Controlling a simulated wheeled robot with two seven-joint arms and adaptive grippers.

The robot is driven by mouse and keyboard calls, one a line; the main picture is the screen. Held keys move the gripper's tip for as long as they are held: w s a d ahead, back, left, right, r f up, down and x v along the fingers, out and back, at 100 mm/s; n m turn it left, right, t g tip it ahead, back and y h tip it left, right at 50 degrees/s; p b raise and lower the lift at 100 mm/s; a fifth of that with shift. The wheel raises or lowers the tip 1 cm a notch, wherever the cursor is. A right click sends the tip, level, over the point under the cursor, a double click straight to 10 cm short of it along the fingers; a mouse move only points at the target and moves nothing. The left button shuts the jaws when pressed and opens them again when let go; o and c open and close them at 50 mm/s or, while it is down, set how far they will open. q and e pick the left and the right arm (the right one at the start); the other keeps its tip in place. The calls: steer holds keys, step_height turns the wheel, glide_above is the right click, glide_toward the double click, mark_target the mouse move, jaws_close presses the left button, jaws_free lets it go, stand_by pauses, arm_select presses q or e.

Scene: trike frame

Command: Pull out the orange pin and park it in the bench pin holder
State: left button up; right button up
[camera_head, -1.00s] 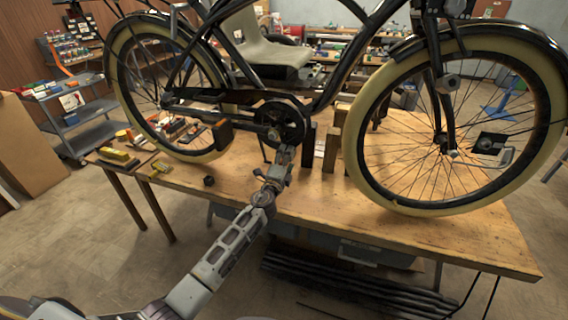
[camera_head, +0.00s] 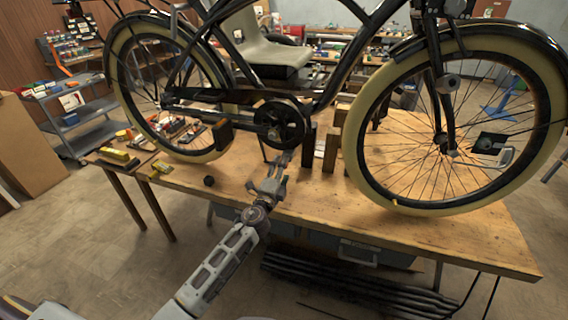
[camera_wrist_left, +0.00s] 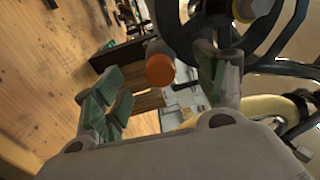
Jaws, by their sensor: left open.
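The round orange end of the pin (camera_wrist_left: 160,71) faces the camera in the left wrist view. It shows in the gap between the fingers of my left gripper (camera_wrist_left: 162,88), which is open and empty. I cannot tell how far the pin is from the fingertips. In the head view my left gripper (camera_head: 281,163) is in front of the bike's crank, above the near part of the bench (camera_head: 320,195). The pin cannot be made out there.
The black bike's chainring (camera_head: 280,122) and pedal (camera_head: 222,131) are close to my gripper. Dark upright blocks (camera_head: 331,149) stand just right of it. The front wheel (camera_head: 375,190) is further right. Yellow items (camera_head: 119,157) lie at the bench's left end.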

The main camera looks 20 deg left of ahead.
arm_select(q)
steer(key=shift+s+a+f, duration=0.1)
steer(key=shift+s+f, duration=0.05)
steer(key=shift+s, duration=1.25)
steer(key=shift+s+f, duration=0.15)
steer(key=shift+s, duration=1.25)
